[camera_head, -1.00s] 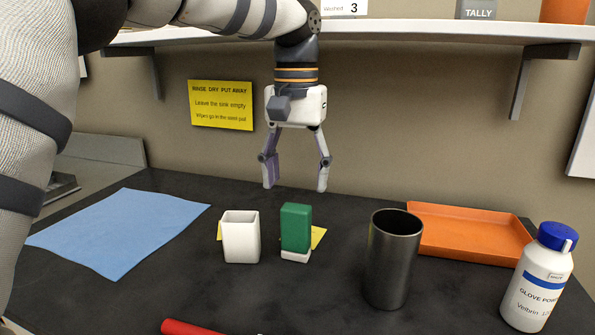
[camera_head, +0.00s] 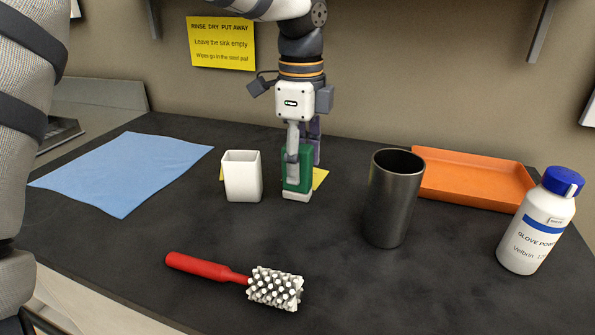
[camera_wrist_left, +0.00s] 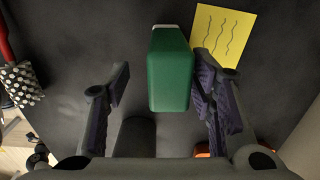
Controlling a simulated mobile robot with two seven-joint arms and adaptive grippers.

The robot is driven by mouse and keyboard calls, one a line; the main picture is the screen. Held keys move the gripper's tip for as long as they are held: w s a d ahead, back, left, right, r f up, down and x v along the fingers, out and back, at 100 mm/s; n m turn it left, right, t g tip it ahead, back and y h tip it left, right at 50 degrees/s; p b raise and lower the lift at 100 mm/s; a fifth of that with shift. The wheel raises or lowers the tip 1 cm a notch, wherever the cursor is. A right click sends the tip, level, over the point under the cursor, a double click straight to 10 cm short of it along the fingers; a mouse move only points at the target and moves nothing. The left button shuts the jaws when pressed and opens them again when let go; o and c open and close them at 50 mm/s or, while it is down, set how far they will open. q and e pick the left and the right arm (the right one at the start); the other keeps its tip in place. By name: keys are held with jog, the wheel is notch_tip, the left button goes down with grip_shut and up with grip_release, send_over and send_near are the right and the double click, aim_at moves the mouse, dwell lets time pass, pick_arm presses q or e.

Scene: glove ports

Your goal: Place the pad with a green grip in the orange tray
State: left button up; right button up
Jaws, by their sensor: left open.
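The pad with a green grip (camera_head: 306,178) stands upright on the dark counter, its white base at the bottom. My left gripper (camera_head: 303,170) is open and pointing down at it, one finger in front of the grip and one behind. In the left wrist view the green grip (camera_wrist_left: 170,75) lies between the spread fingers, closer to the right one, with a gap to the left one. Its lower part is mostly hidden there. The orange tray (camera_head: 470,182) lies empty at the back right. My right gripper is not in view.
A white cup (camera_head: 242,177) stands just left of the pad, and a yellow note (camera_head: 320,178) lies behind it. A dark metal tumbler (camera_head: 393,200) stands between pad and tray. A white bottle (camera_head: 537,225), a red-handled brush (camera_head: 230,275) and a blue cloth (camera_head: 125,170) are around.

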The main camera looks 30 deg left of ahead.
aim_at(303, 192)
pick_arm(q)
jog(key=f, duration=0.3)
jog(key=a+f, duration=0.1)
jog(key=f, duration=0.1)
jog(key=shift+w+f, duration=0.15)
jog(key=shift+w, duration=0.15)
grip_shut()
